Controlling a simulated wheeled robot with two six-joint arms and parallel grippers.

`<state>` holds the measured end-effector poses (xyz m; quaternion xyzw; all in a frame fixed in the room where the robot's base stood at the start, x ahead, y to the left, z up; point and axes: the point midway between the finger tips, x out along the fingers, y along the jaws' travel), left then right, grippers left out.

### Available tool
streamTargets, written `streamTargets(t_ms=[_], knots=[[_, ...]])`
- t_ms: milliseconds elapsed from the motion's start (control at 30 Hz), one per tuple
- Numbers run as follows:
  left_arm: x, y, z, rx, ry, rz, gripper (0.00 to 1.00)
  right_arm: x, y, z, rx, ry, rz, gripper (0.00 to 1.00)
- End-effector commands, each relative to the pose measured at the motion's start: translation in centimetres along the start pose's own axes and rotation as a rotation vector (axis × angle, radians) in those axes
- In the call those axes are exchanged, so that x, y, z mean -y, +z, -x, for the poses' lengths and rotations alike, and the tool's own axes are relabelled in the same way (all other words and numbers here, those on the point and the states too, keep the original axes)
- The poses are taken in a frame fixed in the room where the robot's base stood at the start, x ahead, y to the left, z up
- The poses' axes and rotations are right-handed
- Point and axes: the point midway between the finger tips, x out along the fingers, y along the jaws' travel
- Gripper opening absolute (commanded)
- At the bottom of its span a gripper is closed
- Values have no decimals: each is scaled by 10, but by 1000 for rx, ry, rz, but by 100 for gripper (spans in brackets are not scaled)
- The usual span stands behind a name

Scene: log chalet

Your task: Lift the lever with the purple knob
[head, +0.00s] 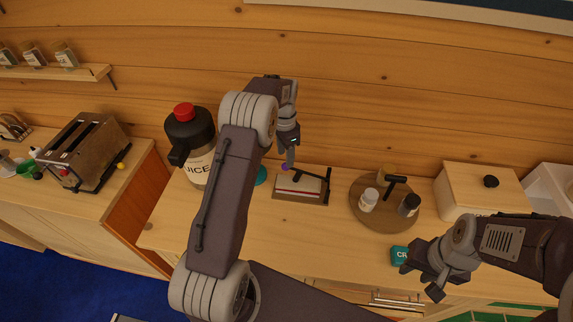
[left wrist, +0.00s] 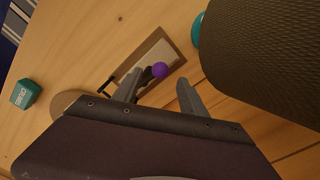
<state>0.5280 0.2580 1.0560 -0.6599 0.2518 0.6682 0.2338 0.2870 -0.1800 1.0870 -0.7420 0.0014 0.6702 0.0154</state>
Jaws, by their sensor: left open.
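The purple knob (head: 285,167) is at the left back corner of a brown board with a white panel (head: 300,184). In the left wrist view the purple knob (left wrist: 160,70) shows just beyond and between the finger ends of my left gripper (left wrist: 161,80). The fingers are apart and I cannot tell whether either touches the knob. The lever's shaft is mostly hidden. In the head view my left gripper (head: 290,158) points down at the knob, its fingers partly hidden. My right gripper (head: 421,281) is at the counter's front edge, empty, fingers apart.
A dark juice jug with a red cap (head: 183,112) stands left of my left arm. A round wooden tray (head: 385,222) with shakers is right of the board. A teal box (head: 400,256) lies close to my right gripper. A lidded wooden box (head: 480,180) stands farther right.

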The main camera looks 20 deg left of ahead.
Motion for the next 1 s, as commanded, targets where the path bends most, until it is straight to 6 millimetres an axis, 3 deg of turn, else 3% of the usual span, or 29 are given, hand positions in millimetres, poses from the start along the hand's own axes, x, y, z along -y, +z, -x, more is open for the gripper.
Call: streamTargets(t_ms=[300,633,833,1000], knots=[[0,0,-56,1,1,0,50,0,-2,18,-1,0,0,36],[0,0,-65,-1,-1,0,50,0,-2,18,-1,0,0,36],[0,0,-64,0,-1,0,0,0,-2,18,-1,0,0,36],[0,0,-64,0,0,0,0,0,-2,18,-1,0,0,36]])
